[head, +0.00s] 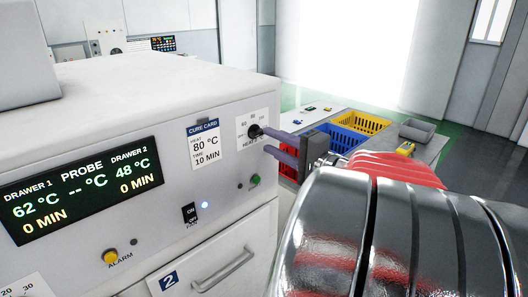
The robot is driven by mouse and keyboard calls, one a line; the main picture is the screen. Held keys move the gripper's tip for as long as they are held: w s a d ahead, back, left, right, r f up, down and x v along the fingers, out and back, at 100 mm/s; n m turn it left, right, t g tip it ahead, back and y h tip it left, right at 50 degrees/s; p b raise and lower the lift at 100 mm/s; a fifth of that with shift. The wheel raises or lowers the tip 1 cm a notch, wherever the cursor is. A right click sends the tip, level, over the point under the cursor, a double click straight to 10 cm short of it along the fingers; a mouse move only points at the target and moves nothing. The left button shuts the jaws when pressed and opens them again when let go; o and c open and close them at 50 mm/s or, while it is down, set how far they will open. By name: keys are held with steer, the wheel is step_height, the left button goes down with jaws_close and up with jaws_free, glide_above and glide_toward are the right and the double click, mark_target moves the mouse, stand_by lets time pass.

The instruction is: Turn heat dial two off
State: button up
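Heat dial two (255,131) is a small black knob on a white scale plate marked HEAT 2, at the right end of the white oven's front panel (130,235). Its pointer direction is too small to read. My gripper (266,140) comes in from the right, its two grey-purple fingers pointing at the panel and spread apart. The upper fingertip is at the dial's right edge in the picture; the lower one is below the dial. I cannot tell whether either touches it. Nothing shows between the fingers.
A display (82,190) reads drawer 1 62 °C and drawer 2 48 °C. A cure card (204,143) says 80 °C, 10 min. A fan switch (189,213) and green knob (255,180) sit below. Behind, a bench holds yellow (362,122) and blue (338,138) crates.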

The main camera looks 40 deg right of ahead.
steer(key=s, duration=1)
steer(key=shift+d+f, duration=0.1)
stand_by(0.4)
steer(key=w+a+f+n+g+y, duration=0.25)
steer(key=a+f+g+y, duration=0.2)
steer(key=a, duration=0.55)
steer(key=w+a+f+n+g+y, duration=0.1)
steer(key=w+a+f+g+y, duration=0.3)
steer(key=a, duration=0.6)
steer(key=s+a+f+n+g+h, duration=0.4)
steer(key=s+a+f+n+h, duration=0.2)
steer(key=a+n, duration=0.5)
steer(key=s+n+h, duration=0.2)
steer(key=n+h, duration=0.1)
steer(key=shift+s, duration=0.3)
steer(key=shift+f, duration=0.15)
